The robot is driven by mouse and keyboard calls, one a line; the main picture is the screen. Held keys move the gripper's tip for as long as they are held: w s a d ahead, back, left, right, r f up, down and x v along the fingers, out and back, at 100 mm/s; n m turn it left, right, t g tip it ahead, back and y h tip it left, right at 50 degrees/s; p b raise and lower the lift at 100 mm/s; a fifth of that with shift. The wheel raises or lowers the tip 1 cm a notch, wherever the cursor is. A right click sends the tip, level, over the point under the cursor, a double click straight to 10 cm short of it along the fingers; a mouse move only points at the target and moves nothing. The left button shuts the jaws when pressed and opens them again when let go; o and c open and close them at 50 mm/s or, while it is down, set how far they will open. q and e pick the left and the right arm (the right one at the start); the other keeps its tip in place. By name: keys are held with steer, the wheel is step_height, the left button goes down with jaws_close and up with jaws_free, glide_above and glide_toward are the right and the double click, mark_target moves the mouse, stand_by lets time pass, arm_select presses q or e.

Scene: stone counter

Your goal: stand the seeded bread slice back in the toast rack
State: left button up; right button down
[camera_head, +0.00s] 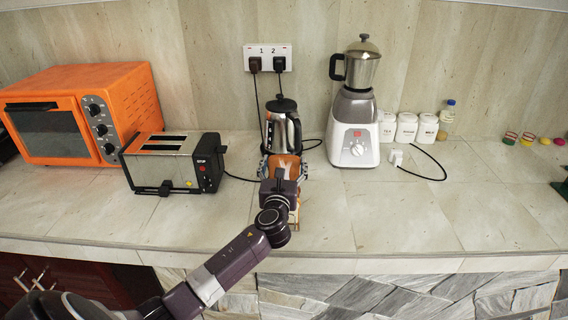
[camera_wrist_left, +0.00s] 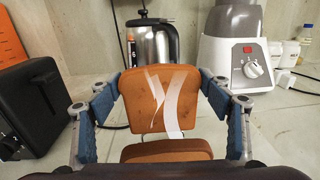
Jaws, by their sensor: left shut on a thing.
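A brown bread slice (camera_wrist_left: 143,112) with small dark specks stands upright in the middle of the left wrist view, with pale Y-shaped bands across its face. My left gripper (camera_wrist_left: 163,92) has its blue pads at the slice's two side edges and is shut on it. In the head view the left gripper (camera_head: 283,169) is over the counter in front of the kettle, with a little of the slice (camera_head: 287,159) showing between its fingers. A second brown piece (camera_wrist_left: 166,149) shows low in the wrist view, nearer the camera. I cannot make out the toast rack clearly. The right gripper is not in view.
A steel kettle (camera_head: 284,132) stands just behind the gripper. A toaster (camera_head: 170,162) and an orange oven (camera_head: 82,113) stand left; a blender (camera_head: 354,118) and white canisters (camera_head: 407,127) stand right. The counter (camera_head: 410,215) at front right is clear.

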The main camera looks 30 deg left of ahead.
arm_select(q)
steer(key=shift+f+b, duration=0.55)
steer(key=shift+f, duration=0.3)
steer(key=shift+r, duration=0.15)
steer(key=shift+r+p, duration=0.5)
steer(key=shift+p, duration=0.3)
stand_by(0.4)
steer(key=shift+p, duration=0.6)
stand_by(0.6)
steer(key=shift+f+b, duration=0.5)
steer(key=shift+f, duration=0.15)
steer(key=o, duration=1.1)
